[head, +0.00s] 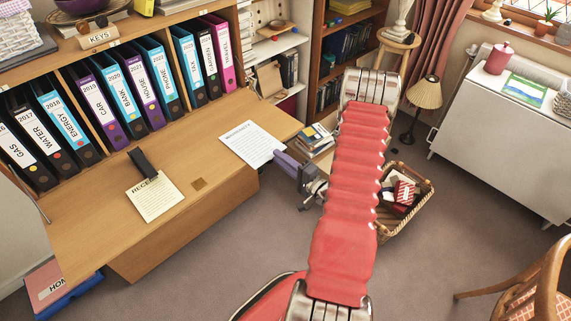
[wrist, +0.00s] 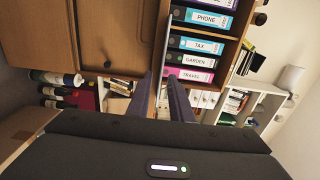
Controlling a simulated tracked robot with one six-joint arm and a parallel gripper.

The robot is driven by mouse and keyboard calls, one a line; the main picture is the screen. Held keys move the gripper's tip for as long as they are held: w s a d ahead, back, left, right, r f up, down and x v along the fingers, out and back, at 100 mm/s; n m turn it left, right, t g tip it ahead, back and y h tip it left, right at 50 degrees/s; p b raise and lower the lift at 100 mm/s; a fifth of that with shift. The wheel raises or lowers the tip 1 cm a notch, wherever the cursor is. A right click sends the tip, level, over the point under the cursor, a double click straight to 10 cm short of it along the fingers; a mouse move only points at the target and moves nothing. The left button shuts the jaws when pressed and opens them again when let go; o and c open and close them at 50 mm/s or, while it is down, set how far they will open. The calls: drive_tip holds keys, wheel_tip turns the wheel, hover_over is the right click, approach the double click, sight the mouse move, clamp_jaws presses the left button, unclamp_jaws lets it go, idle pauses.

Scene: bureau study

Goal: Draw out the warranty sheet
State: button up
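A white printed sheet (head: 252,144) lies on the wooden desk flap, near its front right edge. Its heading is too small to read surely, but it is the likely warranty sheet. My gripper (head: 281,158) is at the sheet's near right corner, with its purple fingers pointing at the desk. In the wrist view the two fingers (wrist: 163,84) stand apart with a gap between them. A thin pale line, probably the sheet edge-on, runs into that gap. I see no finger pressed on it. The far finger is partly hidden in the head view.
A receipt (head: 155,199) with a black strip (head: 143,164) on it lies left on the flap (head: 215,205). Several upright binders (head: 127,98) stand behind. A wicker basket (head: 409,217) is on the floor beyond my arm. A chair (head: 530,285) stands right; carpet between is clear.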

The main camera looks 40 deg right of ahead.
drive_tip(key=shift+w, duration=0.7)
drive_tip(key=shift+c, duration=0.4)
clamp_jaws()
drive_tip(key=shift+r, duration=0.2)
idle(0.5)
drive_tip(key=shift+s, duration=0.2)
drive_tip(key=shift+s+r, duration=0.2)
drive_tip(key=shift+s, duration=2.65)
